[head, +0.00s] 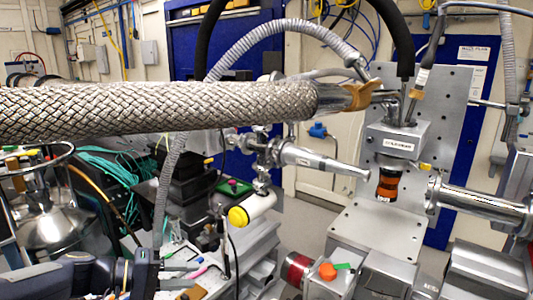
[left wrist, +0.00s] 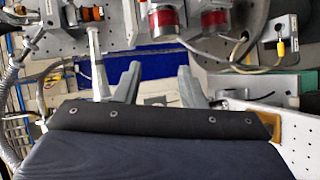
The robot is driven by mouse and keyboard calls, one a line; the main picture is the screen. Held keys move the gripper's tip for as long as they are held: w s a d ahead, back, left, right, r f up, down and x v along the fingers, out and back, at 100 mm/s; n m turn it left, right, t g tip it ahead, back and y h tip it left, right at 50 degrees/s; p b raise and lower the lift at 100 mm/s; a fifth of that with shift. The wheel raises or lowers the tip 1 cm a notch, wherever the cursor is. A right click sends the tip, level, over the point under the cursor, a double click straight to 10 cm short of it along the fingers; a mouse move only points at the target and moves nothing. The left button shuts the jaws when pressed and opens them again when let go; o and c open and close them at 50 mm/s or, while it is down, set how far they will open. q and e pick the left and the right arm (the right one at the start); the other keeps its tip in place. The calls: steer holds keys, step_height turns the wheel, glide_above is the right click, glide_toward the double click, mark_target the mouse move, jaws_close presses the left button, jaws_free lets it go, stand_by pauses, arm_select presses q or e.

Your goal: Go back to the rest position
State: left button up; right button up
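My left gripper (head: 192,273) is low at the left of the head view, over the cluttered bench edge. In the left wrist view its two grey fingers (left wrist: 159,72) stand apart, with nothing held between them. The dark forearm and wrist behind it run in from the lower left. My right gripper is in neither view.
A braided metal hose (head: 160,108) crosses the upper head view. A silver nozzle (head: 325,162) and a black-and-orange objective (head: 387,184) are right of centre. Teal cables (head: 112,170) hang at left. Red-banded cylinders (left wrist: 167,22) show in the wrist view.

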arm_select(q)
steer(key=s+a+f+y, duration=0.1)
steer(key=s+f+y, duration=0.1)
steer(key=s, duration=0.6)
steer(key=s+a+f+m+y, duration=0.1)
steer(key=s+y, duration=0.3)
steer(key=s, duration=0.4)
steer(key=s+f+y, duration=0.2)
steer(key=s+y, duration=0.1)
steer(key=s, duration=0.5)
steer(key=shift+s+a+f+m+y, duration=0.2)
steer(key=shift+a+f+m+y, duration=0.2)
